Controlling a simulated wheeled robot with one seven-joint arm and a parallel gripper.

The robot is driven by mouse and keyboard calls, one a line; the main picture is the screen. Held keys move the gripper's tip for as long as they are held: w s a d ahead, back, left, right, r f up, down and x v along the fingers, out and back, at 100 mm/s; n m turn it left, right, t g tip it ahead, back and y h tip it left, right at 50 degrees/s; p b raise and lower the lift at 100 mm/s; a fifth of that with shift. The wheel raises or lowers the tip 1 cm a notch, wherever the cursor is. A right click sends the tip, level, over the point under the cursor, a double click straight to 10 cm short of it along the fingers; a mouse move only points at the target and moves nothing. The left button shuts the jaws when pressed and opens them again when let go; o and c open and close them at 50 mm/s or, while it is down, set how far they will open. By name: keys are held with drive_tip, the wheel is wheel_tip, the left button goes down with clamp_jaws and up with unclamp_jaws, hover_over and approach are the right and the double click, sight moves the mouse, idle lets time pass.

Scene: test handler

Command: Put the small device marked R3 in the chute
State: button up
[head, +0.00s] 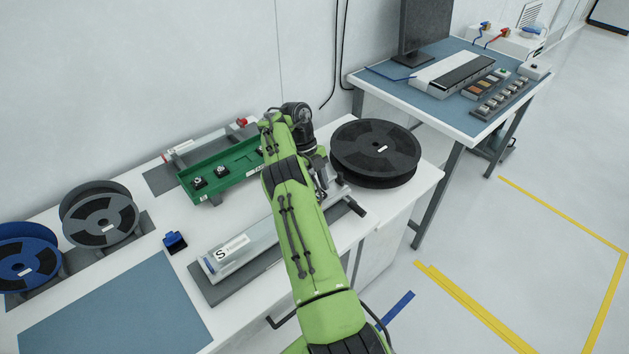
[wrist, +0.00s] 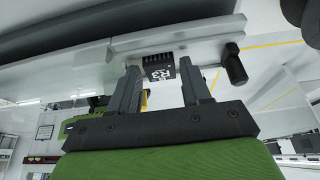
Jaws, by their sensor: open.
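A small black device with white markings (wrist: 158,68) shows between the fingertips of my gripper (wrist: 159,76) in the wrist view. Its markings look like R3 but are not sharp. The gripper is open, with a finger on each side of the device. The device lies at a long pale metal channel (wrist: 206,38), possibly the chute; I cannot tell whether it is inside or on its edge. In the head view this appears to be the channel marked S (head: 262,232), and my arm hides the device and the gripper's fingertips.
A green tray (head: 214,188) with small devices stands behind the channel. A black reel (head: 375,148) is at right, and blue (head: 25,255) and grey (head: 100,215) reels at left. A black knob (head: 355,207) sticks out at the channel's right end. A blue mat (head: 115,315) is clear.

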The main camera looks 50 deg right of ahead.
drive_tip(key=w+a+r+n+t+p, duration=0.1)
drive_tip(key=a+r+n+p, duration=0.15)
drive_tip(key=r, duration=0.45)
drive_tip(key=w+a+r+n+t+h+p, duration=0.1)
drive_tip(key=w+r+n, duration=0.15)
drive_tip(key=r, duration=0.45)
drive_tip(key=w+a+r+n+p, duration=0.15)
drive_tip(key=r+n, duration=0.25)
drive_tip(key=r, duration=0.4)
drive_tip(key=s+a+r+n+t, duration=0.3)
drive_tip(key=s+a+r+n, duration=0.3)
drive_tip(key=a+r+n, duration=0.5)
drive_tip(key=s+a+f+n+t, duration=0.2)
drive_tip(key=s+a+f+n, duration=0.1)
drive_tip(key=s+a+n, duration=0.5)
drive_tip(key=s+a+f+n+t, duration=0.3)
drive_tip(key=s+a+n, duration=0.5)
drive_tip(key=s, duration=0.3)
drive_tip(key=shift+n, duration=0.6)
drive_tip(key=shift+s, duration=0.1)
